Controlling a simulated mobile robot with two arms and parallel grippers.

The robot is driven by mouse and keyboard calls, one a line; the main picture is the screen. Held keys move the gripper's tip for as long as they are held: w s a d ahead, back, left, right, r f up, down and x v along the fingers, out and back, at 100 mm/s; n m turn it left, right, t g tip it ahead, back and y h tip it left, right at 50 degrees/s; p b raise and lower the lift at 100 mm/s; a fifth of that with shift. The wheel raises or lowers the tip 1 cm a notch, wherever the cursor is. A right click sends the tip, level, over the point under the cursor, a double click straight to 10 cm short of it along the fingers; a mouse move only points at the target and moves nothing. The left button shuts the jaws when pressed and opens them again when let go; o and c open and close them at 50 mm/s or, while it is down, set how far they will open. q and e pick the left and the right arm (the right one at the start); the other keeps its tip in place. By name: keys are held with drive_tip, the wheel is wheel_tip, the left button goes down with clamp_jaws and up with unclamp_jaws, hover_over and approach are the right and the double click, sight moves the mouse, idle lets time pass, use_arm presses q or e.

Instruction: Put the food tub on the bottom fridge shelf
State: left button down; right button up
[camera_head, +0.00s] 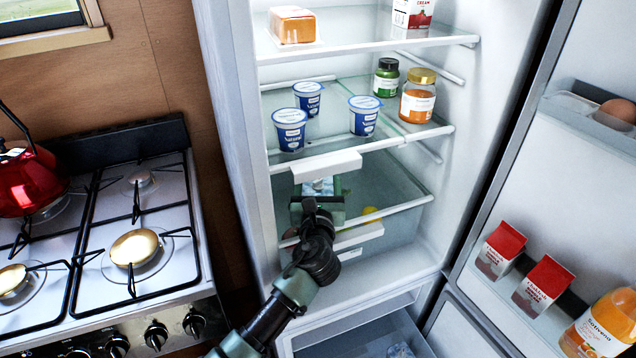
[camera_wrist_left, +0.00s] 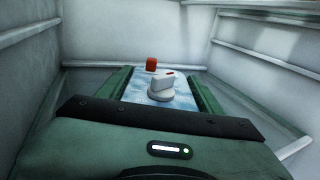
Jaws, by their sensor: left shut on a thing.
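My left gripper (camera_head: 318,205) reaches into the fridge from the lower left, at the level of the lowest shelf (camera_head: 405,205). It is shut on the food tub (camera_head: 320,186), which shows only as a small pale blue and white patch between the green fingers and under the middle shelf's front edge. In the left wrist view the gripper (camera_wrist_left: 160,82) has a finger on each side of the tub's blue-and-white top (camera_wrist_left: 136,91). I cannot tell whether the tub touches the shelf. My right gripper is not in view.
The middle shelf (camera_head: 390,141) above my gripper holds blue yogurt cups (camera_head: 289,130) and jars (camera_head: 418,95). A yellow item (camera_head: 369,211) shows right of my gripper. The fridge door (camera_head: 577,190) stands open at the right. A stove (camera_head: 145,215) with a red kettle (camera_head: 28,180) is at the left.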

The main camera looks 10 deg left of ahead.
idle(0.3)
use_arm(q)
drive_tip(key=shift+c, duration=1.4)
unclamp_jaws()
drive_tip(key=s, duration=0.4)
drive_tip(key=s+d, duration=0.1)
drive_tip(key=s, duration=0.3)
drive_tip(key=s+d, duration=0.1)
drive_tip(key=s, duration=0.2)
drive_tip(key=shift+s+d+r, duration=0.15)
drive_tip(key=shift+s+d, duration=0.05)
drive_tip(key=shift+s, duration=0.2)
